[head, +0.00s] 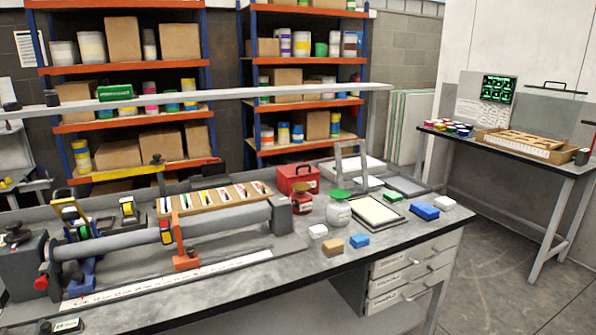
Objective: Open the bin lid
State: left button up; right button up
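I cannot tell for certain which thing is the task's bin. A red box (299,180) with a dark handle on top stands at the back of the workbench, and its top looks shut. On the side table at the right, a clear panel (549,105) with a dark handle stands upright behind a wooden tray; I cannot tell whether it is a lid. Neither of my grippers shows in the head view.
The grey workbench (215,287) holds a long roller machine (190,228), a tool tray (215,197), jars and coloured blocks. A pale rail (210,96) crosses above it. Shelves (128,70) stand behind. The floor (505,235) between bench and side table is clear.

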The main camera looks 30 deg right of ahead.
aim_at(292, 170)
jog(key=i+l, duration=0.25)
jog(key=l, duration=0.15)
jog(key=i+l+z, duration=0.15)
jog(key=l, duration=0.3)
jog(key=i+l, duration=0.3)
jog(key=l+z, duration=0.05)
jog(key=l, duration=0.05)
